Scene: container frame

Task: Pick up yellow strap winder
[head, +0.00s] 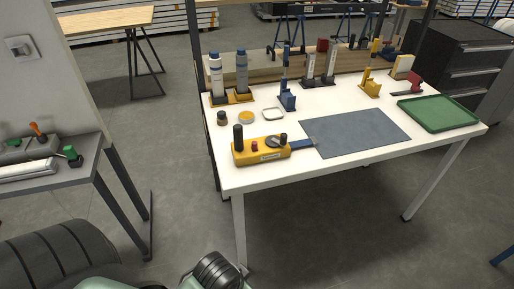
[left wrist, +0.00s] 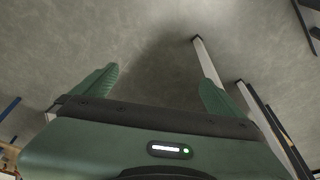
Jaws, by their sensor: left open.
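The yellow strap winder (head: 262,154) lies on the white table (head: 195,177) near its front left corner in the head view. It has a black upright handle, a small red part and a dark round part on top. A blue strap end (head: 302,144) reaches right from it to the grey mat. My left gripper (left wrist: 158,76) shows in the left wrist view with its two green fingers apart and nothing between them. Below it are the grey floor and table legs. The winder is not visible in that view. My right gripper is not in view.
A grey mat (head: 362,132) and a green tray (head: 438,113) lie to the right. Bottles (head: 217,78), a blue tool (head: 287,98) and small round containers (head: 246,117) stand behind the winder. A grey side bench (head: 85,160) stands at left. Open floor lies before the table.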

